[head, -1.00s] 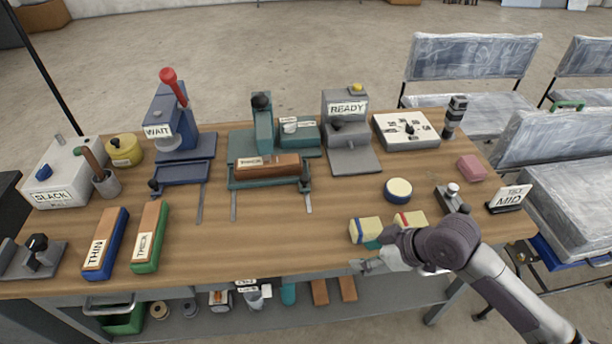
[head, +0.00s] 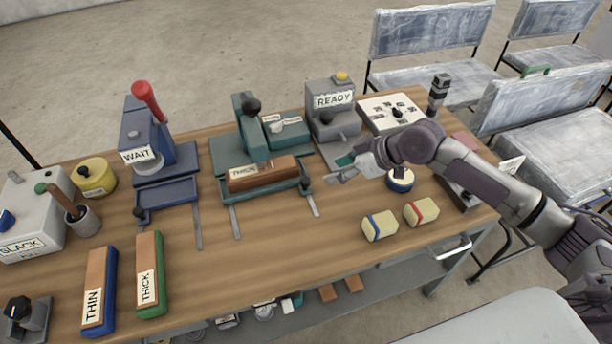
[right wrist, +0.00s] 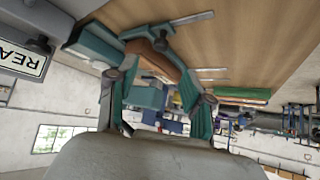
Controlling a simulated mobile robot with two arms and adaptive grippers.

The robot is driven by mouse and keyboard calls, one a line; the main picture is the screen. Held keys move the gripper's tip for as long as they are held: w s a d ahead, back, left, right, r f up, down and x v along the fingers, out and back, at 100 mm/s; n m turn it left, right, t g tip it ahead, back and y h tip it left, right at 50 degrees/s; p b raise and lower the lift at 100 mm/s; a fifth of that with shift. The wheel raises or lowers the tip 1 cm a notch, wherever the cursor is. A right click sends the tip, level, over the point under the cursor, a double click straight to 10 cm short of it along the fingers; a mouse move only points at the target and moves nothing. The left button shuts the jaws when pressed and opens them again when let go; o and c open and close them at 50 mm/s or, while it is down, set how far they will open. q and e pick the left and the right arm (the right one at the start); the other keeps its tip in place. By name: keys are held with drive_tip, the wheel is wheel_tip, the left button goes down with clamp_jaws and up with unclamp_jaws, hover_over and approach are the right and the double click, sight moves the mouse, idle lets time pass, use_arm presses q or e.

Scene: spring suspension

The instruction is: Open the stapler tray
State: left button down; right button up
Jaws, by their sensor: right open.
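A teal machine (head: 251,127) with a black knob stands at mid-table. Its teal tray (head: 262,187) sits in front on two metal rails and holds a brown block (head: 262,173) labelled THICK. A blue machine (head: 146,143) labelled WAIT has a red lever and its own blue tray (head: 166,200). I cannot tell for sure which machine is the stapler. My right gripper (head: 346,170) is open and empty, just right of the teal tray's dark end knob (head: 305,184), apart from it. In the right wrist view its teal-padded fingers (right wrist: 157,98) are spread, with the brown block (right wrist: 150,56) beyond.
A grey machine (head: 332,115) labelled READY stands behind my right gripper. THIN (head: 98,292) and THICK (head: 149,274) blocks lie at front left. The front middle is clear.

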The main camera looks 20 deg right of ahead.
sight(306, 180)
drive_tip(key=x, duration=1)
drive_tip(key=shift+a+r+p, duration=0.1)
drive_tip(key=shift+r+p, duration=0.05)
drive_tip(key=shift+p, duration=0.2)
drive_tip(key=shift+w+a+f, duration=0.2)
drive_tip(key=shift+f, duration=0.1)
drive_tip(key=shift+c, duration=1.3)
clamp_jaws()
use_arm(q)
drive_tip(key=shift+s+d+r, duration=0.15)
drive_tip(key=shift+s+r, duration=0.05)
drive_tip(key=shift+r, duration=0.2)
